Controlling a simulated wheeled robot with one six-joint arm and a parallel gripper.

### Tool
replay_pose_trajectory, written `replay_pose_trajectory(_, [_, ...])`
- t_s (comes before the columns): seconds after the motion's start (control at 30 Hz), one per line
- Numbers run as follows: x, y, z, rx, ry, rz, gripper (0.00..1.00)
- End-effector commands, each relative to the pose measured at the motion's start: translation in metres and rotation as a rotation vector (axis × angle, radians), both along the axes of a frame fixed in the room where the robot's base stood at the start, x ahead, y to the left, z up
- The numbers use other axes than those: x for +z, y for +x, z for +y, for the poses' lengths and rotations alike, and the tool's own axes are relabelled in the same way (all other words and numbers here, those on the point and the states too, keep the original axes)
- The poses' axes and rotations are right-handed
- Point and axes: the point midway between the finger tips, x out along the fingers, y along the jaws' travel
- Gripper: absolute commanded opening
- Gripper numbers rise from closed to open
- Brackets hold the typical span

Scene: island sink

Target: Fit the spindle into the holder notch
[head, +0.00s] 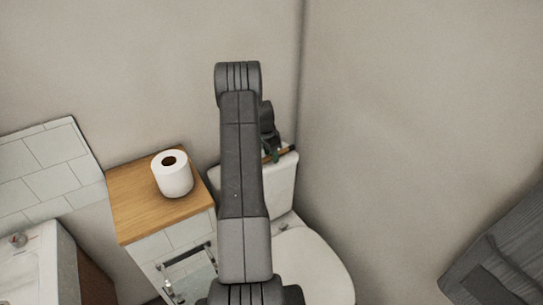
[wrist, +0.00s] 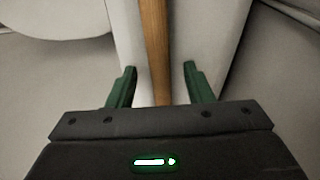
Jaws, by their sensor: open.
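The spindle (wrist: 155,45) is a wooden rod lying on the white toilet tank lid (wrist: 211,45). In the head view a short end of the spindle (head: 283,153) shows beside my arm; the rest is hidden. My gripper (wrist: 158,78) is open, with green fingers on either side of the spindle's near part and gaps between them and the wood. In the head view my gripper (head: 271,153) is over the tank, partly behind my arm. A chrome holder (head: 187,262) is on the tiled front below the wooden counter; its notch is too small to make out.
A white paper roll (head: 173,174) stands upright on the wooden counter (head: 137,216). The toilet (head: 310,262) is below the tank. A sink (head: 30,265) is at the left, and a dark grey cloth-like item (head: 497,262) is at the lower right.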

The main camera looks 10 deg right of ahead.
Motion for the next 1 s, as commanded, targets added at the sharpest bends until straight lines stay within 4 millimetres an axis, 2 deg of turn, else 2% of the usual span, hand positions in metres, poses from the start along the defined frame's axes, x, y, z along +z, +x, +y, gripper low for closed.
replay_pose_trajectory(0.23, [-0.002, 0.000, 0.000, 0.000, 0.000, 0.000, 0.47])
replay_pose_trajectory(0.47, [-0.002, 0.000, 0.000, 0.000, 0.000, 0.000, 0.01])
replay_pose_trajectory(0.83, [0.000, 0.000, 0.000, 0.000, 0.000, -0.001, 0.00])
replay_pose_trajectory(1.0, [0.017, 0.001, 0.000, -0.001, -0.001, -0.004, 0.00])
